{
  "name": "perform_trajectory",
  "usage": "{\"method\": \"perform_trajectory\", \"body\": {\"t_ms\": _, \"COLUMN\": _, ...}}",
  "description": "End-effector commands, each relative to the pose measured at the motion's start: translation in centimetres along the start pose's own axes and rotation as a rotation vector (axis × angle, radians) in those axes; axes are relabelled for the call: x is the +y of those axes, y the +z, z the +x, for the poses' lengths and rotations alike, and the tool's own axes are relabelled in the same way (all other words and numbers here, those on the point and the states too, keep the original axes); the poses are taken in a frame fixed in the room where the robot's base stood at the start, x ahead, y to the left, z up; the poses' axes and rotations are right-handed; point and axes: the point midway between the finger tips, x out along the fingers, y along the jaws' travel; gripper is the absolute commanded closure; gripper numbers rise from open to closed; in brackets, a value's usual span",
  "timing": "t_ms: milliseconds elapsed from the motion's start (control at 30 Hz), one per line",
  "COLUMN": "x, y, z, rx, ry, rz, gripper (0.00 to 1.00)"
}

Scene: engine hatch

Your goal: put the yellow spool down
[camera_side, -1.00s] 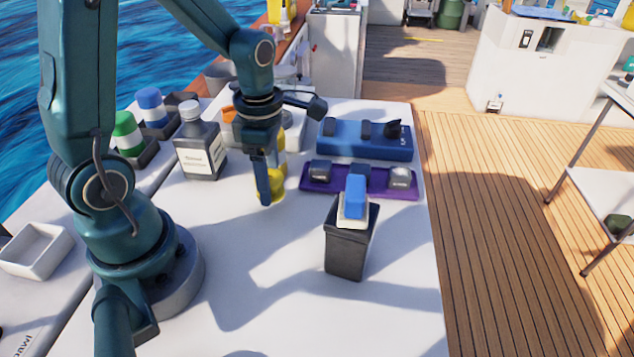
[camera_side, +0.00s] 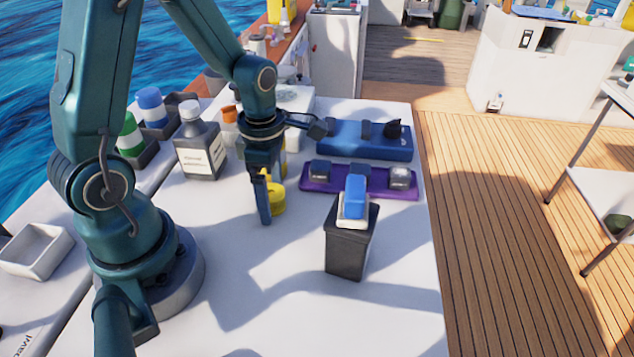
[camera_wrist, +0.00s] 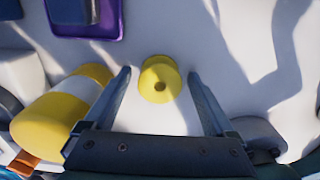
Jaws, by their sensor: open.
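The yellow spool (camera_side: 279,203) stands upright on the white tabletop, just behind my gripper's fingers in the side view. In the wrist view the yellow spool (camera_wrist: 158,80) lies between the two fingers, with a gap on each side. My gripper (camera_side: 267,214) points down, low over the table; it also shows in the wrist view (camera_wrist: 160,74). Its jaws are open and touch nothing that I can see. In the side view the near finger and the wrist hide part of the spool.
A purple tray (camera_side: 358,184) with dark blocks and a blue tray (camera_side: 366,145) stand behind right. A dark bin (camera_side: 348,245) with a blue-topped item is at right. A grey bottle (camera_side: 200,150) stands left. The front table is clear.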

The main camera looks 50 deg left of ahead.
Motion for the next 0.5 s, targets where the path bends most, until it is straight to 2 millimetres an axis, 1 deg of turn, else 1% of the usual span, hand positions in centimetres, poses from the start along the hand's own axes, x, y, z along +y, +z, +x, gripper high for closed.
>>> {"method": "perform_trajectory", "body": {"t_ms": 167, "x": 0.1, "y": 0.0, "z": -0.5, "rx": -0.002, "ry": 0.004, "rz": 0.0, "gripper": 0.1}}
{"method": "perform_trajectory", "body": {"t_ms": 267, "x": 0.2, "y": 0.1, "z": -1.5, "rx": -0.003, "ry": 0.006, "rz": 0.0, "gripper": 0.1}}
{"method": "perform_trajectory", "body": {"t_ms": 367, "x": 0.2, "y": 0.1, "z": -3.0, "rx": -0.005, "ry": 0.009, "rz": 0.0, "gripper": 0.1}}
{"method": "perform_trajectory", "body": {"t_ms": 500, "x": 0.2, "y": 0.1, "z": -5.8, "rx": -0.005, "ry": 0.01, "rz": 0.0, "gripper": 0.1}}
